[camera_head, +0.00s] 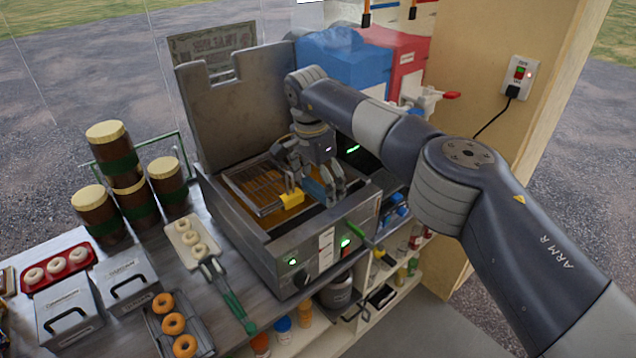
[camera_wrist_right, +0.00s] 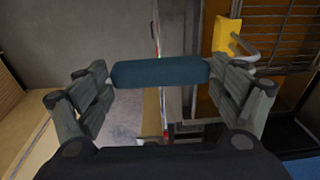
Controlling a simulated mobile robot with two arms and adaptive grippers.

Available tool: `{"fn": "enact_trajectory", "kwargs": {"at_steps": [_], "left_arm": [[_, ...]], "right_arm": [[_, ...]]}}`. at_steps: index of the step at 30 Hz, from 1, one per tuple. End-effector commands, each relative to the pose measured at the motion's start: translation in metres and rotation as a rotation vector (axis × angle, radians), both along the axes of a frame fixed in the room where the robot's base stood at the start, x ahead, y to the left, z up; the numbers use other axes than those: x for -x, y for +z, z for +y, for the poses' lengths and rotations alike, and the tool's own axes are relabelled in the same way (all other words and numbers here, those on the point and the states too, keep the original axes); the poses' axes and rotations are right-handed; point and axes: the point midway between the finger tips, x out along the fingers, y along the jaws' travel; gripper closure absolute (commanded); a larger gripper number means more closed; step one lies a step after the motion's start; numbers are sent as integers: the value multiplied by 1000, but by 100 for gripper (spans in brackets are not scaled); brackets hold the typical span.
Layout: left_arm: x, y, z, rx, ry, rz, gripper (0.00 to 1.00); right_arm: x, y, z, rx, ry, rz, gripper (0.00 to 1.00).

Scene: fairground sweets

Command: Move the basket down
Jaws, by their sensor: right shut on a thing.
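The wire basket (camera_head: 258,190) is in the brown oil well of the grey fryer (camera_head: 285,243); its exact height over the oil is hard to tell. A yellow grip (camera_head: 292,199) is at its near right end, and shows at the upper right in the wrist view (camera_wrist_right: 227,36). My right gripper (camera_head: 318,187) is over the fryer's right part, shut on a dark blue handle (camera_wrist_right: 160,73), which spans between its fingers. The link between this handle and the basket is not clear. My left gripper is out of view.
The fryer's raised metal back panel (camera_head: 225,105) stands behind the well. Green-handled tongs (camera_head: 228,295), a donut tray (camera_head: 187,243) and brown jars (camera_head: 118,155) are to the left. Blue and red dispensers (camera_head: 345,62) are behind, and a wooden post (camera_head: 500,140) is at right.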

Motion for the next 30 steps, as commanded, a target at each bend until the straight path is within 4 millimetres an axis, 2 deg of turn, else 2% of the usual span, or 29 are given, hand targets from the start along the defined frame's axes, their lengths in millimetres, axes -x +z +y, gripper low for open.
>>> {"fn": "enact_trajectory", "kwargs": {"at_steps": [8, 30], "left_arm": [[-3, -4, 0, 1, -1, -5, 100], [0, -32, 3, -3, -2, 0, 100]], "right_arm": [[0, -6, 0, -1, -1, -2, 65], [0, -50, 0, -1, -1, -2, 65]]}}
